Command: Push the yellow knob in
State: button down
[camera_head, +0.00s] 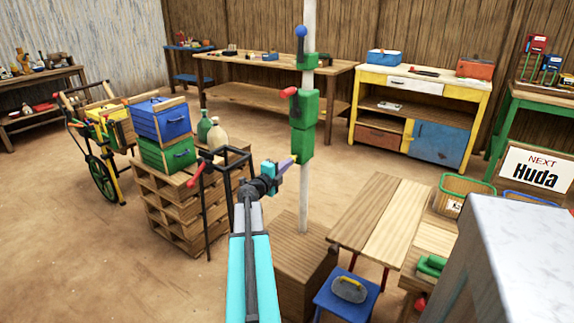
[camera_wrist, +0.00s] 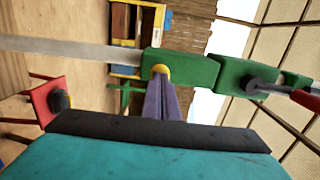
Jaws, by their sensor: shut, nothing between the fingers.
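The yellow knob (camera_wrist: 161,69) is a small round knob on the side of the lowest green block (camera_wrist: 190,68) in the wrist view. In the head view the knob (camera_head: 294,157) is a small yellow spot at the left side of that block (camera_head: 301,140), which sits on a pale upright post. My gripper (camera_wrist: 162,84), with purple fingers, is shut and empty. Its tips are right at the knob and cover part of it; I cannot tell whether they touch. My gripper (camera_head: 286,165) points toward the post in the head view.
Above on the post are a red knob (camera_head: 289,92) and a blue ball-topped lever (camera_head: 301,32). The post stands on a wooden box (camera_head: 290,250). Left are stacked pallets (camera_head: 180,205) with crates and bottles. Right is a slatted bench (camera_head: 385,215).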

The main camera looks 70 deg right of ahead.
jog(key=v, duration=1.4)
jog(key=shift+p, duration=0.3)
